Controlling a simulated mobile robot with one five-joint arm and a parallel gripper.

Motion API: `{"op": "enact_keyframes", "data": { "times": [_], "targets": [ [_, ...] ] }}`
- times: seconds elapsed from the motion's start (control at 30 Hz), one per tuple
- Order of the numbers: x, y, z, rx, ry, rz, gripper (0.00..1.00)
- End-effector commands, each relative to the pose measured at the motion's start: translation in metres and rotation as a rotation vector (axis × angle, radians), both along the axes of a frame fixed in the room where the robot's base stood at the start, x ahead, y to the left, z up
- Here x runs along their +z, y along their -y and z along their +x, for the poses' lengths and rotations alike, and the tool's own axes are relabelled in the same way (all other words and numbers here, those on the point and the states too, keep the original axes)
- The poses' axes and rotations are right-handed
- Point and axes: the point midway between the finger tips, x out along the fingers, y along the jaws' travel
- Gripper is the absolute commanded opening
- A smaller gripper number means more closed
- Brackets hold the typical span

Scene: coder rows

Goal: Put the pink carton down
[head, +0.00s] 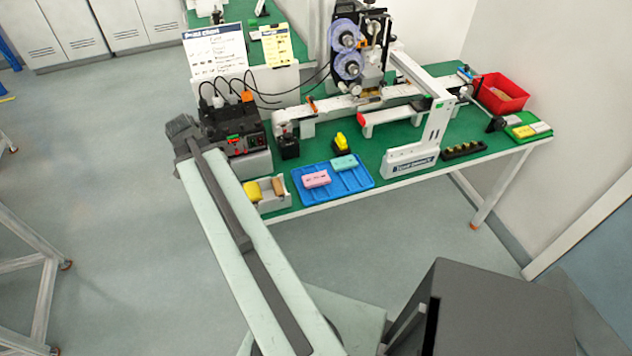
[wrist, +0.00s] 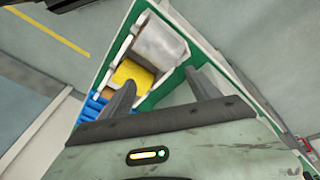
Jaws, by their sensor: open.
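The pink carton (head: 316,179) lies flat on the left part of the blue ribbed tray (head: 349,187), near the front edge of the green table. A teal carton (head: 344,162) lies behind and right of it on the same tray. My gripper (head: 184,135) is at the table's left end, left of the tray and apart from the pink carton. In the wrist view my gripper (wrist: 160,80) has its two fingers spread with nothing held between them. A corner of the blue tray (wrist: 93,108) shows there at left; the pink carton cannot be made out.
A white bin (head: 289,195) with a yellow item (head: 252,192) and a brown item (head: 278,186) stands left of the tray. A black device with cables (head: 236,135) stands behind it. A white machine frame (head: 408,162) stands right of the tray. A red bin (head: 501,92) is at far right.

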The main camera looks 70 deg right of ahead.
Motion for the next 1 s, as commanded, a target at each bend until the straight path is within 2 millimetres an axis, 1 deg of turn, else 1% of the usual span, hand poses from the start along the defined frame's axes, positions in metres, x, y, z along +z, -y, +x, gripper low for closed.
{"op": "enact_keyframes", "data": {
  "times": [0.03, 0.07, 0.1, 0.2, 0.3, 0.37, 0.43, 0.57, 0.73, 0.87, 0.93, 1.0],
  "targets": [
    [-0.005, 0.039, -0.034, -0.168, 0.006, -0.034, 0.71],
    [-0.005, 0.059, -0.055, -0.267, 0.01, -0.057, 0.71],
    [-0.006, 0.082, -0.082, -0.392, 0.016, -0.085, 0.71],
    [-0.006, 0.125, -0.141, -0.645, 0.025, -0.151, 0.71],
    [-0.006, 0.147, -0.18, -0.801, 0.032, -0.195, 0.71],
    [-0.005, 0.154, -0.192, -0.85, 0.034, -0.209, 0.71],
    [-0.005, 0.156, -0.198, -0.876, 0.036, -0.217, 0.71],
    [-0.01, 0.157, -0.199, -0.879, 0.037, -0.218, 0.71],
    [-0.031, 0.162, -0.205, -0.877, 0.036, -0.217, 0.71],
    [-0.03, 0.163, -0.206, -0.875, 0.037, -0.217, 0.71],
    [-0.035, 0.163, -0.207, -0.875, 0.037, -0.217, 0.71],
    [-0.044, 0.165, -0.21, -0.876, 0.036, -0.217, 0.71]
  ]
}}
